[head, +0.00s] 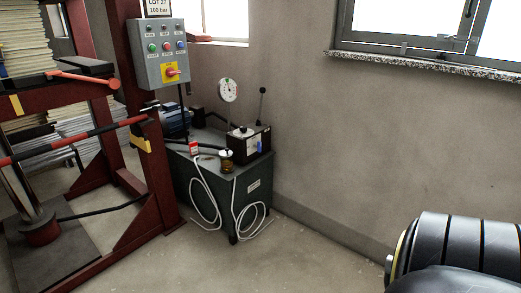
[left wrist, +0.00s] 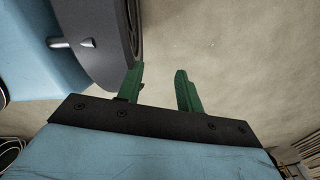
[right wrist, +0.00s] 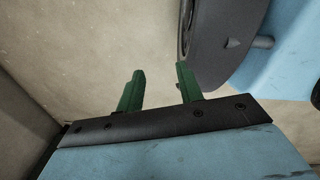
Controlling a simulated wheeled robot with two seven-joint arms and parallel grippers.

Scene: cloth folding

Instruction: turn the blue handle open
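A small blue part (head: 260,146), which looks like the blue handle, shows on the front of a black box (head: 247,141) on the dark green pump cabinet (head: 262,178). It is too small to tell its exact position. My left gripper (left wrist: 158,84) shows in the left wrist view with its green fingers apart and nothing between them. My right gripper (right wrist: 157,83) shows in the right wrist view, also open and empty. Neither gripper shows in the head view, and the handle shows in neither wrist view.
A dark red press frame (head: 160,175) stands left of the cabinet, with a grey control box (head: 151,72) mounted above. A gauge (head: 228,90) and a black lever (head: 261,104) rise from the cabinet top. White hoses (head: 237,215) hang in front. The floor (head: 300,265) to the right is clear.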

